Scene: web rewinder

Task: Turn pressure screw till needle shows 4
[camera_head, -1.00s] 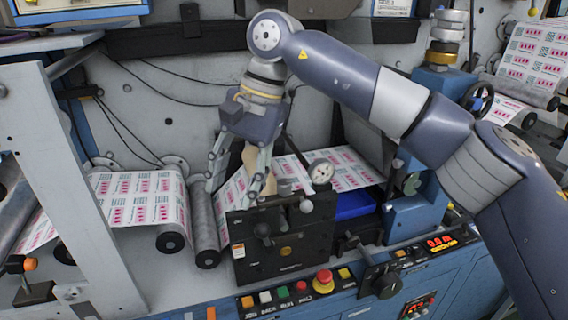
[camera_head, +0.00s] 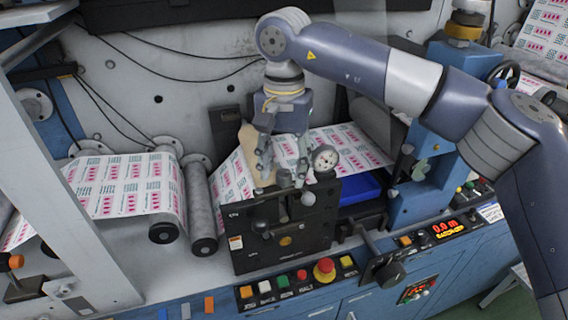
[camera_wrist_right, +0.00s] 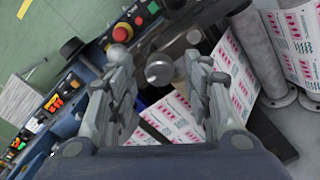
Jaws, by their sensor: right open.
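The gauge (camera_head: 325,158) has a round pale face and stands at the top right of the black unit (camera_head: 313,230). Its needle is too small to read. My right gripper (camera_head: 284,180) is above the unit, pointing down, just left of the gauge, with open fingers. In the right wrist view a round grey metal knob (camera_wrist_right: 159,70), perhaps the pressure screw, shows between the open fingers; I cannot tell whether they touch it. A ball-ended lever (camera_head: 308,198) stands at the unit's front. My left gripper is not in view.
Printed web (camera_head: 130,185) runs over rollers (camera_head: 201,215) left of the unit. A blue tray (camera_head: 358,188) lies to its right. Push buttons and a red emergency stop (camera_head: 324,270) line the front panel. A crank handle (camera_head: 385,268) sticks out at right.

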